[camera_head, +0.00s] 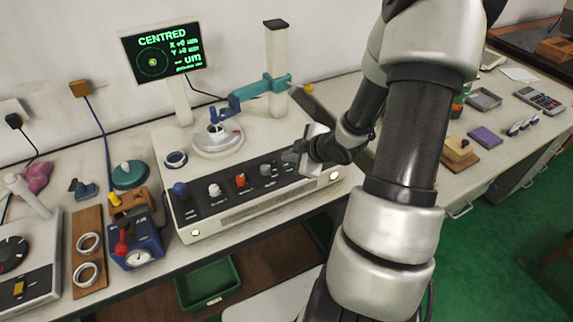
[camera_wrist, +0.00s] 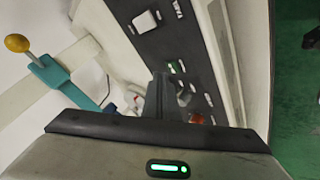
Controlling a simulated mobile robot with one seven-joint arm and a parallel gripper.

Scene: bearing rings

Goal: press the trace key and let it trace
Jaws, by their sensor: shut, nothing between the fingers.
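The roundness gauge (camera_head: 255,215) stands on the bench with a dark control panel (camera_head: 222,202) along its front. My gripper (camera_head: 290,156) is shut and empty, over the right part of this panel; contact cannot be told. In the wrist view its fingers (camera_wrist: 165,90) point at the panel, with a white square key (camera_wrist: 145,22) beyond them. I cannot read which control is the trace key. The screen (camera_head: 165,52) reads CENTRED, with dashes before "um". The blue probe arm (camera_head: 228,104) reaches over the round turntable (camera_head: 217,140); the workpiece there is partly hidden.
A blue knob (camera_head: 180,190), white knob (camera_head: 214,190) and orange switch (camera_head: 240,180) stand on the panel's left part. A dark ring (camera_head: 176,159) lies left of the turntable. The teal column arm (camera_head: 275,84) rises behind. Two rings lie on a wooden board (camera_head: 88,225).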

